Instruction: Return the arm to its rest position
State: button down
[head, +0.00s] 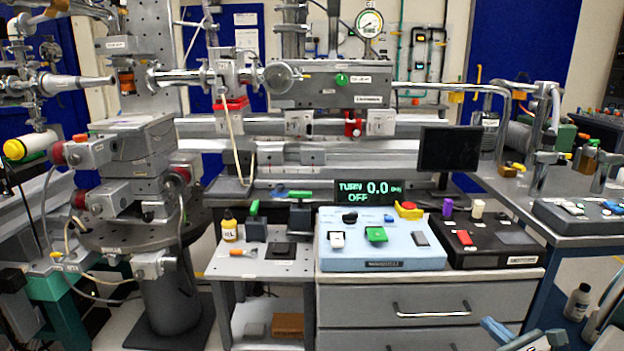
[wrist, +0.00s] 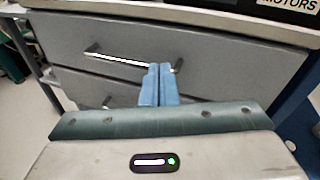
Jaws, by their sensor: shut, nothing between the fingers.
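My gripper (wrist: 160,72) shows in the wrist view with its two blue fingers pressed together and nothing between them. Beyond the fingers is a grey drawer front with a bar handle (wrist: 105,57), and the fingertips overlap the handle's right part in the picture. I cannot tell whether they touch it. In the head view the gripper's light blue fingers (head: 495,329) show at the bottom edge, right of the lower drawer's middle. Most of my arm is out of the picture.
A drawer cabinet (head: 345,300) stands in front, with a light blue control panel (head: 335,262) and a black panel (head: 480,258) on top. A side bench (head: 570,225) stands at right, with bottles (head: 577,303) below it. A small table (head: 290,268) stands left.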

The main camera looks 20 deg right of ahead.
jog(key=w+a+r+n+g+y+p, duration=0.25)
jog(key=a+r+n, duration=0.2)
jog(key=a, duration=0.45)
jog(key=w+a+r+n+g+y+p, duration=0.1)
jog(key=a+r+n+g+y+p, duration=0.25)
jog(key=a+n, duration=0.4)
jog(key=w+a+r+n+g+y+p, duration=0.2)
jog(key=a+r+n+g+p, duration=0.15)
jog(key=a, duration=0.65)
jog(key=s+a+r+n+g+h+p, duration=0.2)
jog(key=s+a+r+n+h+p, duration=0.2)
jog(key=r+n, duration=0.4)
jog(key=s+a+r+n+g+h+p, duration=0.2)
jog(key=a+r+n+p, duration=0.5)
jog(key=n, duration=0.4)
jog(key=s+r+h+p, duration=0.1)
jog(key=s, duration=0.1)
jog(key=shift+s+r+h, duration=0.35)
jog(key=shift+s+h, duration=0.05)
